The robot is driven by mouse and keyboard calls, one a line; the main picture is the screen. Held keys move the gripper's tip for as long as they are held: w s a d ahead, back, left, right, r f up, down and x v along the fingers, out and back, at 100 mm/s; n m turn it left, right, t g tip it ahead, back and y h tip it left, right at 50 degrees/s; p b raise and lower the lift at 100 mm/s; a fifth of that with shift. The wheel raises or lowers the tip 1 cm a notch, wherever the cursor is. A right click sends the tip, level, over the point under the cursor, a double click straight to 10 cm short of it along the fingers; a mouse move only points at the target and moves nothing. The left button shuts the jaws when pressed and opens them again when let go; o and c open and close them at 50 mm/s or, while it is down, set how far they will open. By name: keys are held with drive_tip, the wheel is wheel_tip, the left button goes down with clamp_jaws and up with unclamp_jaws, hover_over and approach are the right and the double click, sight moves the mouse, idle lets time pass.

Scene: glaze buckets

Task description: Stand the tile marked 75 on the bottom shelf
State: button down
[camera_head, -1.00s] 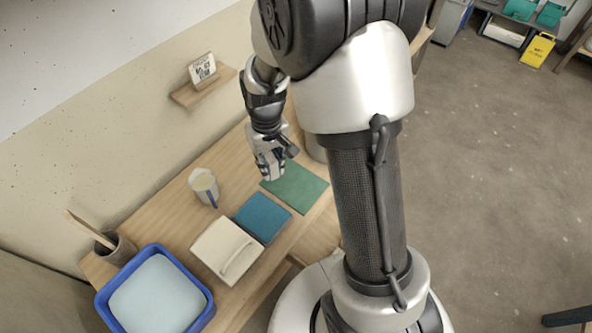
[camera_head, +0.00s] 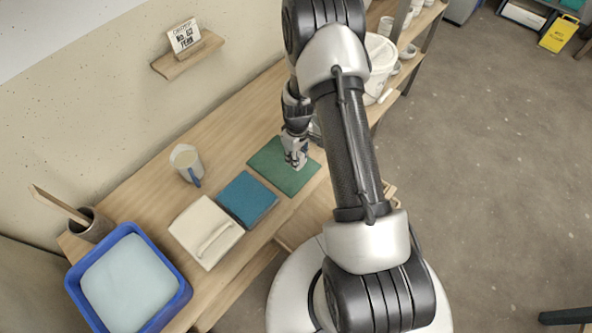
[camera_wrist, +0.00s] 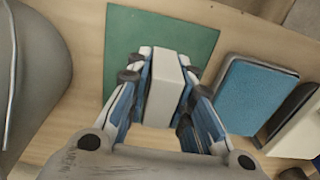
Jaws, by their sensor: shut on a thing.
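My gripper (camera_head: 297,150) is over the green mat (camera_head: 268,163) on the wooden table. In the wrist view my gripper (camera_wrist: 165,85) is shut on a pale, block-like tile (camera_wrist: 165,92), held between its two fingers above the green mat (camera_wrist: 125,40). No marking shows on the tile's visible face, so I cannot read a 75. Whether it touches the mat is unclear. A wooden shelf rack (camera_head: 428,18) with small cups stands beyond my arm at the upper right; its lower part is mostly hidden, and I cannot tell which board is the bottom shelf.
A white bucket (camera_head: 380,60) stands by the rack. On the table are a blue pad (camera_head: 246,200), a cream block with a handle (camera_head: 195,225), a jug (camera_head: 186,160), a brush pot (camera_head: 95,228) and a blue tub (camera_head: 180,292). A small wall shelf (camera_head: 180,65) holds a sign.

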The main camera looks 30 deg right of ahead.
sight(296, 173)
drive_tip(key=shift+f+b, duration=0.8)
drive_tip(key=shift+f, duration=2.5)
drive_tip(key=shift+f, duration=0.15)
drive_tip(key=c, duration=1.4)
unclamp_jaws()
